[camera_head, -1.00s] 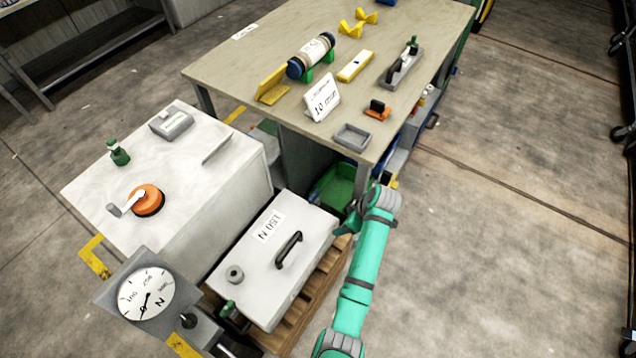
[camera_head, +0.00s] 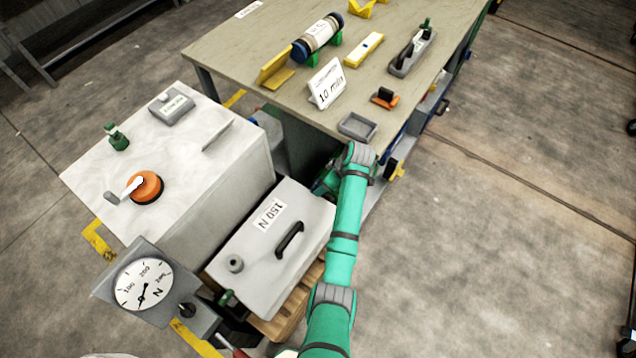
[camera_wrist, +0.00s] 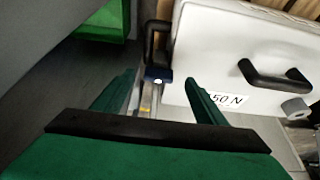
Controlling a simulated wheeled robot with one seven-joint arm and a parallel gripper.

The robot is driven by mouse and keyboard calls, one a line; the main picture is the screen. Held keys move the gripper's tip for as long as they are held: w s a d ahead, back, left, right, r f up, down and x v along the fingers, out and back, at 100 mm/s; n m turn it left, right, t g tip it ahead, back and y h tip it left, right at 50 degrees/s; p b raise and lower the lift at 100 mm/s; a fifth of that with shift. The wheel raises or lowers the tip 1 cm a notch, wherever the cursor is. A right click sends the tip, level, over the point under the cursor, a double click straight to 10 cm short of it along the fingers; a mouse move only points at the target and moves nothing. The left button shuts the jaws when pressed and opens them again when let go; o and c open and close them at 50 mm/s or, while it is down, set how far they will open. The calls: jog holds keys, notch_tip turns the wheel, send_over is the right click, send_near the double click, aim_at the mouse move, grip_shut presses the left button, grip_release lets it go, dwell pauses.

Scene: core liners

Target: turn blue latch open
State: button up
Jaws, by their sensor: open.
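In the wrist view, a small blue piece (camera_wrist: 158,74) with a pale spot sits at the lower end of a dark bracket (camera_wrist: 154,40), beside the wall of the white case marked 150 N (camera_wrist: 220,50). It looks like the blue latch, but it is small and partly dark. My gripper (camera_wrist: 160,78) has its two green fingers apart, with the blue piece between the tips in the picture. I cannot tell whether either finger touches it. In the head view, my arm hides this spot. The case (camera_head: 250,255) is at lower centre, its lid down.
The case stands on a wooden pallet (camera_head: 283,322), beside a white cabinet (camera_head: 225,190) with an orange knob (camera_head: 146,187). A workbench (camera_head: 225,50) stands behind. A dial gauge (camera_head: 143,285) is at lower left. Open floor (camera_head: 500,270) lies to the right.

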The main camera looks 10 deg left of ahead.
aim_at(317, 184)
jog(key=a+f, duration=0.1)
jog(key=w+a+f, duration=0.1)
jog(key=a+f, duration=0.1)
jog(key=shift+w+f, duration=0.1)
jog(key=shift+f, duration=0.1)
jog(key=shift+w+a+f, duration=0.1)
jog(key=shift+a+f, duration=0.15)
jog(key=shift+f, duration=0.35)
jog(key=shift+c, duration=0.6)
jog(key=c, duration=0.9)
